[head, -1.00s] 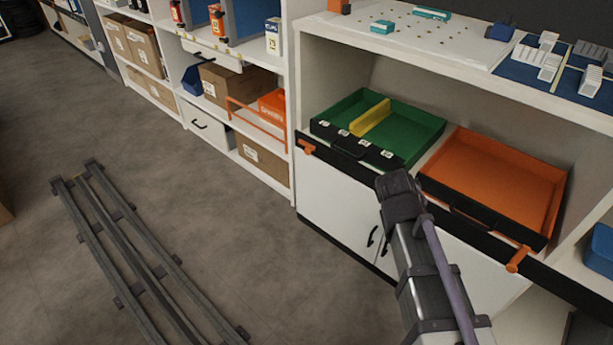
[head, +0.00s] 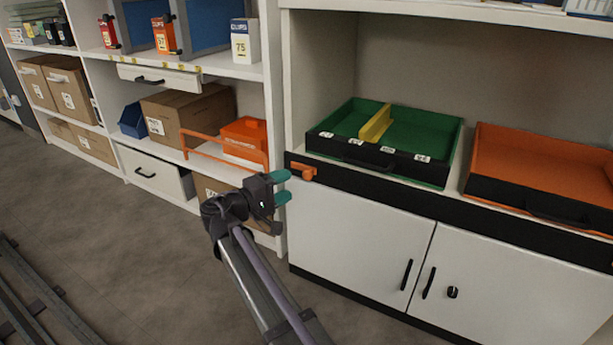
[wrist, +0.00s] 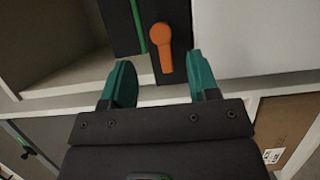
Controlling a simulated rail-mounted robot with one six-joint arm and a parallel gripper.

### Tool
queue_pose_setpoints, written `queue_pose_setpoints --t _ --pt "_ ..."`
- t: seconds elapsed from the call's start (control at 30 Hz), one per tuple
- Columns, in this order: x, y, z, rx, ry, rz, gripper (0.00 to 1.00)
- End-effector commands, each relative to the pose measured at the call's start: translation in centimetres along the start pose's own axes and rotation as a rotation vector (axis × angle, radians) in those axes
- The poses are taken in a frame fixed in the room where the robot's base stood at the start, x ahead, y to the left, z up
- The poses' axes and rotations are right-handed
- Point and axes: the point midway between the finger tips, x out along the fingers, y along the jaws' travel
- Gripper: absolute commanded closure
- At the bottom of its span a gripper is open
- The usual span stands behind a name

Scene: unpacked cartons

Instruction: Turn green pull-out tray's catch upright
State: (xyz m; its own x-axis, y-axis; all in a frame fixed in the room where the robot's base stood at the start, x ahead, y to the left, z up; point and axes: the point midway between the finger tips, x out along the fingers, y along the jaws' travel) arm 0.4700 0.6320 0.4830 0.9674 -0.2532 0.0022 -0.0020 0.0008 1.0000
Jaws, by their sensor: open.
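The green pull-out tray (head: 425,130) sits on the white shelf, with a yellow divider in it. Its orange catch (head: 301,170) is on the black rail below the tray's front left corner. The catch lies on its side along the rail, its handle pointing right. In the wrist view the catch (wrist: 161,45) shows just beyond my fingertips, in a turned picture. My gripper (head: 283,187) is open, its two teal fingers just left of and slightly below the catch in the head view. In the wrist view my gripper (wrist: 160,78) has nothing between its fingers.
An orange tray (head: 545,160) stands to the right of the green one. White cabinet doors (head: 355,235) with black handles are below the rail. Shelves with cardboard boxes (head: 185,115) and an orange bin stand at left. The floor in front is clear near the cabinet.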

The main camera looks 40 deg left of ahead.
Motion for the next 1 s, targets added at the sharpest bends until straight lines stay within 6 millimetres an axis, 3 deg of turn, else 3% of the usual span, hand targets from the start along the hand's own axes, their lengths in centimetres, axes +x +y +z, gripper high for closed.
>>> queue_pose_setpoints --t 0.2,0.33,0.67,1.0 --pt "5.3 -0.1 0.0 0.0 -0.002 -0.001 0.45" --pt "7.2 -0.1 0.0 0.0 -0.001 -0.001 0.45" --pt "7.9 -0.1 0.0 0.0 -0.001 -0.002 0.46" --pt "7.9 -0.1 0.0 0.0 -0.001 -0.002 0.79"
